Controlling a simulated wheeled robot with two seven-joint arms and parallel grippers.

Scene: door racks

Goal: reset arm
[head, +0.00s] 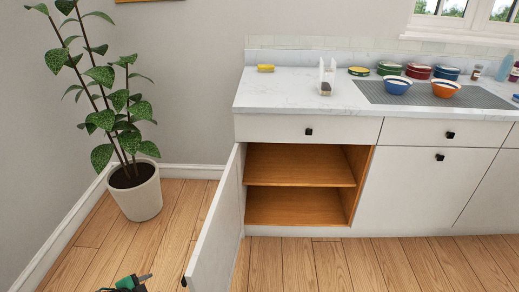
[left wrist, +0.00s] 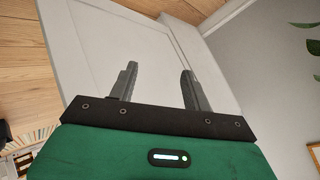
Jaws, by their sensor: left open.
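My left gripper (head: 146,279) is at the bottom left edge of the head view, low over the wooden floor and left of the open cabinet door (head: 217,228). Only part of its green body and fingers shows there. In the left wrist view its two dark fingers (left wrist: 158,72) stand apart with nothing between them. The white panelled door (left wrist: 90,38) fills much of the background beyond the fingers; I cannot tell the exact gap. My right gripper is in neither view.
The open cabinet (head: 300,165) has empty wooden shelves. The door's black knob (head: 184,282) is near the bottom edge. A potted plant (head: 140,199) stands at left. The white counter (head: 290,90) carries bowls, a yellow sponge (head: 266,68) and a drying grate (head: 430,94). The floor in front is clear.

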